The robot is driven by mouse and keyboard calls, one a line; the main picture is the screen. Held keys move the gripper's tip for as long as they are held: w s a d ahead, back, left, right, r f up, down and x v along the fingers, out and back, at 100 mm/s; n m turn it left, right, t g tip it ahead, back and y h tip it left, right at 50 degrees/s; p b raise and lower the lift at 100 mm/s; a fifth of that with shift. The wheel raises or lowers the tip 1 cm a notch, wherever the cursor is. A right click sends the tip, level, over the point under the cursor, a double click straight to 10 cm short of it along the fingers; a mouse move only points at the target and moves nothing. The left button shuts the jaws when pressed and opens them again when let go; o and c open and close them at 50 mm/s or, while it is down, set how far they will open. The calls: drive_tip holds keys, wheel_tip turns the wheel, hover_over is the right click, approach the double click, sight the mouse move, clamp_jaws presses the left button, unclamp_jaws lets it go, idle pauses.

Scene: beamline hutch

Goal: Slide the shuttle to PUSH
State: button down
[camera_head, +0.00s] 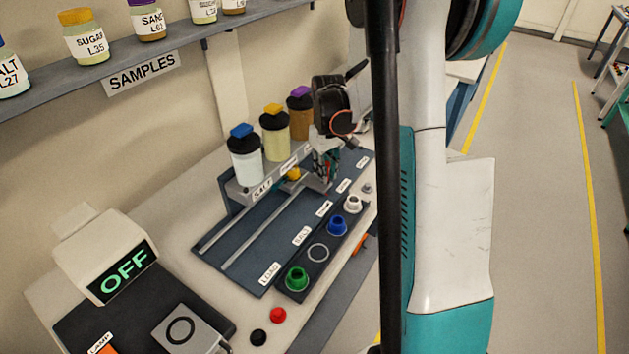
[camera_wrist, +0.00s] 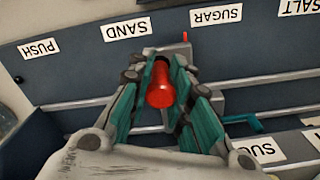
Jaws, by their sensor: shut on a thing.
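The shuttle (camera_wrist: 208,100) is a grey block on two pale rails, with a red upright handle (camera_wrist: 160,88). My gripper (camera_wrist: 164,62) is shut on this handle, its teal fingers on either side. The shuttle's small red pointer (camera_wrist: 185,37) lies between the SAND label (camera_wrist: 127,29) and the SUGAR label (camera_wrist: 216,15), closer to SUGAR. The PUSH label (camera_wrist: 38,48) is at the far left in the wrist view. In the head view my gripper (camera_head: 326,160) hides the handle, and part of the shuttle (camera_head: 318,183) shows below it.
Blue-, yellow- and purple-lidded hoppers (camera_head: 246,160) stand behind the rails. A button strip (camera_head: 318,254) with green, blue and white buttons lies in front. An OFF display box (camera_head: 122,272) is at left. The rails (camera_head: 250,232) toward LOAD are clear.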

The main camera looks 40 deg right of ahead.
drive_tip(key=shift+w+d, duration=0.25)
drive_tip(key=shift+d, duration=0.4)
drive_tip(key=shift+w+d, duration=0.25)
drive_tip(key=shift+d, duration=0.35)
drive_tip(key=c, duration=1.6)
unclamp_jaws()
drive_tip(key=shift+o, duration=0.2)
wheel_tip(320, 180, up, 12)
